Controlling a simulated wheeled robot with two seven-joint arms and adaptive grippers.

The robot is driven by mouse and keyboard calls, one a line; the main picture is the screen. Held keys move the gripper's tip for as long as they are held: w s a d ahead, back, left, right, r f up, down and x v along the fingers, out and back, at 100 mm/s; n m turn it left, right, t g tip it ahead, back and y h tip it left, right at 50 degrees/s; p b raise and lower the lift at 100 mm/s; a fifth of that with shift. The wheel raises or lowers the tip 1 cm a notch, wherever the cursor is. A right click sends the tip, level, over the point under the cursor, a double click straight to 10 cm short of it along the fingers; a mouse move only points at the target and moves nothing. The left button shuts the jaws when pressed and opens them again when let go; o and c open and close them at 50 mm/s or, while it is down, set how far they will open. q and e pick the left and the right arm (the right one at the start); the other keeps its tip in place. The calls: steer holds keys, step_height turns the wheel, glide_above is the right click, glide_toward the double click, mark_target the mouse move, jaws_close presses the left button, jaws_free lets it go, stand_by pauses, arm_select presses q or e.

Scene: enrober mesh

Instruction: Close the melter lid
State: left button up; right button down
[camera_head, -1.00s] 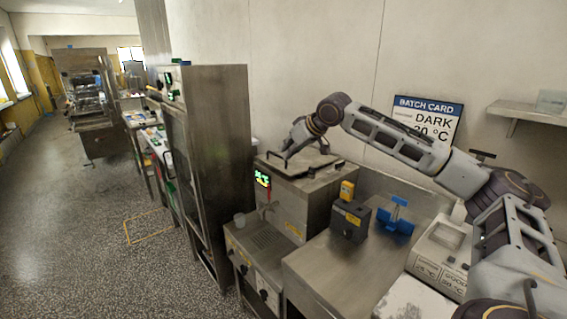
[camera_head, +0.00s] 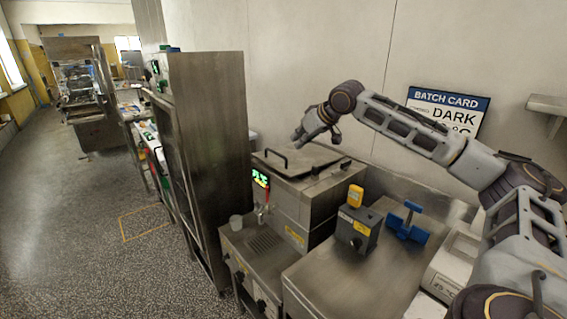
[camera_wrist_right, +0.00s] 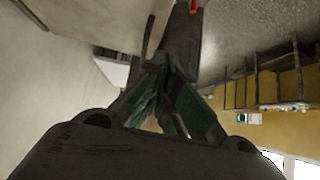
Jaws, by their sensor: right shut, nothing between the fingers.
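The melter (camera_head: 318,205) is a steel box with a green-lit display, in the middle of the head view. Its flat steel lid (camera_head: 310,159) lies across the top, looking level or nearly so; I cannot tell whether a small gap is left at the rim. A black handle (camera_head: 276,158) stands on the lid's left part. My right gripper (camera_head: 299,142) is just above the back of the lid, apart from the handle, shut and empty. In the right wrist view its fingers (camera_wrist_right: 170,75) come together with nothing between them. My left gripper is out of view.
A tall steel cabinet (camera_head: 210,150) stands left of the melter. On the steel counter (camera_head: 330,275) are a dark box with a yellow top (camera_head: 357,228) and a blue tool (camera_head: 407,225). The wall is close behind.

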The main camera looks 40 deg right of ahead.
glide_toward(277, 168)
steer(key=w, duration=0.3)
steer(key=shift+w+a+r, duration=0.15)
steer(key=shift+r, duration=0.25)
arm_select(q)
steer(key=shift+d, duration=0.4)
arm_select(e)
steer(key=shift+f, duration=2)
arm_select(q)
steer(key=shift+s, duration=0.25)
